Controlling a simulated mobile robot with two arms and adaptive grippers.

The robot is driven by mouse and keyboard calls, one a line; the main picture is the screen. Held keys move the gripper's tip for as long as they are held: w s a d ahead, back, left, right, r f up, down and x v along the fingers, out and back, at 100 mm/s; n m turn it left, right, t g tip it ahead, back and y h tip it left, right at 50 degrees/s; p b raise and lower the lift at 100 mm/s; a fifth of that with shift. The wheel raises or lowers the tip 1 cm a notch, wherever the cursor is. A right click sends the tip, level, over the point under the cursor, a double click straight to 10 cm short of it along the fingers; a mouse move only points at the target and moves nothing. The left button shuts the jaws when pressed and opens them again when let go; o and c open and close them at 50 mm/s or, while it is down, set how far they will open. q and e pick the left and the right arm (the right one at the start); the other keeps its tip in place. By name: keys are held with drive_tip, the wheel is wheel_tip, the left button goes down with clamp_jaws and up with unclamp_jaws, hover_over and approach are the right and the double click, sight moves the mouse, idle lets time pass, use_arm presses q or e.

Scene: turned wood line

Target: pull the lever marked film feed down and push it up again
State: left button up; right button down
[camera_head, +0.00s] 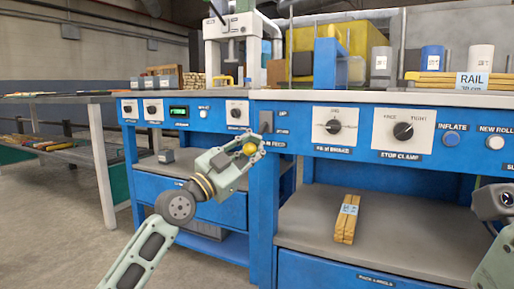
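The film feed lever shows as a yellow ball knob (249,149) in front of the blue panel. A partly covered label (273,144), ending in "FEED", sits beside it, with small marks above, the upper one reading "UP". A dark grey mount (266,121) is on the panel above the knob. My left gripper (254,147) has its fingers around the knob, one above and one below. I cannot tell whether they press on it. The rod between mount and knob is mostly hidden. Part of my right arm shows at the right edge; its fingers are not in view.
The blue bench front carries a dial (334,126), a clamp dial (403,130) and a blue button (451,139). A wood bundle (347,219) lies on the lower grey shelf (400,235). A grey table (60,98) stands at left. The floor there is clear.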

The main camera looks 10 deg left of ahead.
use_arm(q)
drive_tip(key=o, duration=0.7)
drive_tip(key=shift+w+a, duration=0.25)
drive_tip(key=shift+a, duration=0.4)
drive_tip(key=shift+d, duration=0.15)
drive_tip(key=shift+s, duration=0.15)
drive_tip(key=v, duration=1.2)
drive_tip(key=shift+d, duration=0.1)
